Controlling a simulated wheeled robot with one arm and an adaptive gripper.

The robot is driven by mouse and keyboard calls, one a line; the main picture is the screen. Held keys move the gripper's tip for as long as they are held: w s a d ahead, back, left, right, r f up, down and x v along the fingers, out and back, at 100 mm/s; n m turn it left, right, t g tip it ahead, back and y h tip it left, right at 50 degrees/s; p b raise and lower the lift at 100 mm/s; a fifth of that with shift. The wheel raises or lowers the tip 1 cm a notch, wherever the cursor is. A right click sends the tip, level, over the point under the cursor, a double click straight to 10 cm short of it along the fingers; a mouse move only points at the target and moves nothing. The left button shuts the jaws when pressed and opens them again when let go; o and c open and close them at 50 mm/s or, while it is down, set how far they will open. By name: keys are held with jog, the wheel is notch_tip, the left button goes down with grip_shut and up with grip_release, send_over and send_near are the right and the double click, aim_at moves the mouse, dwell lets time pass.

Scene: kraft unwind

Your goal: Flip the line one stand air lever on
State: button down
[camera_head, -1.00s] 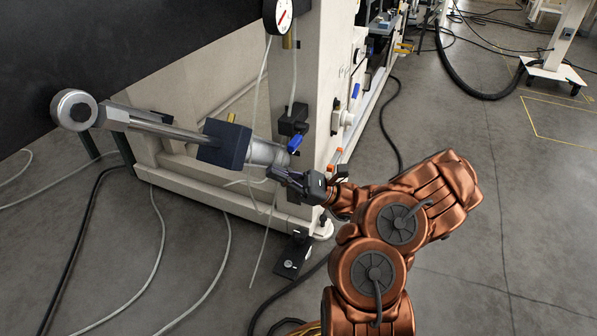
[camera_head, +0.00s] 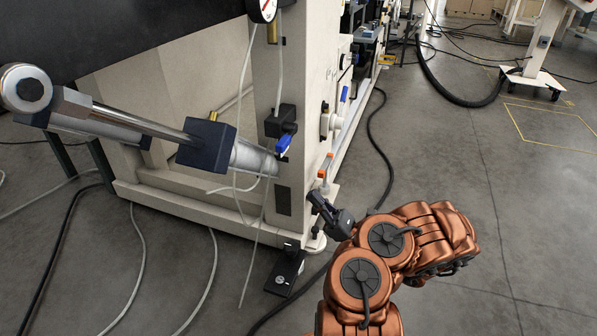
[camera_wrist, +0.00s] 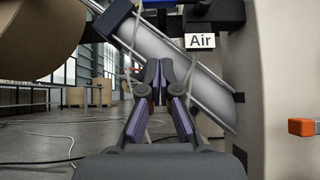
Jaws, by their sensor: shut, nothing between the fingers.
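The blue air lever (camera_head: 284,144) is on a black valve block (camera_head: 280,122) on the front of the cream machine stand. It points down at a slant. In the wrist view a white "Air" label (camera_wrist: 200,41) hangs at the top, with part of a blue piece (camera_wrist: 197,10) above it, cut off by the frame edge. My gripper (camera_head: 314,196) is below and right of the lever, apart from it, beside the stand's lower corner. In the wrist view my gripper's fingers (camera_wrist: 160,82) are shut and empty, below and left of the label.
A silver cylinder with a dark block (camera_head: 205,146) slants out left of the lever. Thin hoses hang in front of the stand. Another blue lever (camera_head: 344,94) and an orange-tipped part (camera_head: 326,160) are on the stand's right side. Floor at right is open.

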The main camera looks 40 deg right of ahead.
jog(key=p, duration=0.6)
send_near(285, 137)
jog(key=w+a+f, duration=0.2)
jog(key=a+f, duration=0.1)
jog(key=shift+w+a+r, duration=0.15)
jog(key=shift+w+r, duration=0.15)
jog(key=shift+r, duration=0.6)
jog(key=shift+w+a+r, duration=0.15)
jog(key=shift+w+r, duration=0.1)
jog(key=shift+r, duration=0.65)
jog(key=shift+w+a+r, duration=0.15)
jog(key=shift+w+r, duration=0.15)
jog(key=shift+r, duration=0.55)
jog(key=shift+s+r+h+p, duration=0.1)
jog(key=shift+h+p, duration=0.2)
jog(key=shift+p, duration=0.2)
